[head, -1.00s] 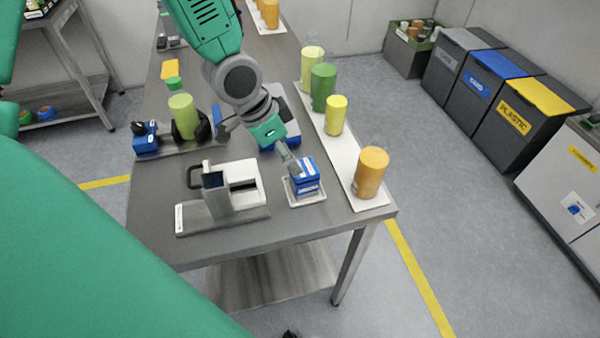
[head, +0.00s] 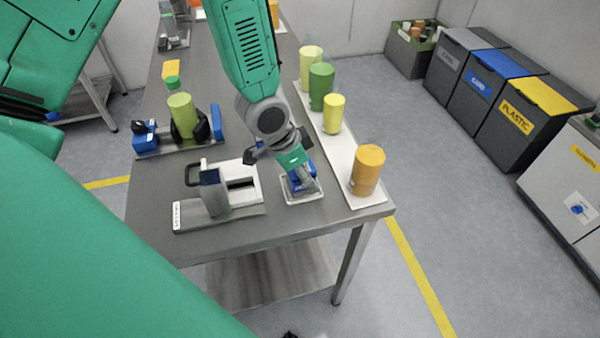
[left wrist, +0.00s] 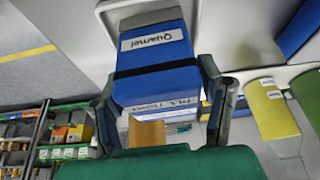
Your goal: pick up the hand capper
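The hand capper, which I take to be the blue block (head: 302,180) with a grey top, stands on a small white tray (head: 304,200) near the table's front right. My left gripper (head: 282,153) is above and over it, hiding much of it. In the left wrist view, the blue block (left wrist: 158,85) with a black band and white labels lies between the fingers of my left gripper (left wrist: 163,95). The fingers are spread on either side, with a gap visible at the right; firm contact cannot be seen. My right gripper is not in view.
A white and grey device (head: 225,190) stands close to the left of the small tray. A long white board (head: 345,165) with orange, yellow and green cylinders runs along the right edge. Blue and black items (head: 150,138) sit farther left. The table's front strip is clear.

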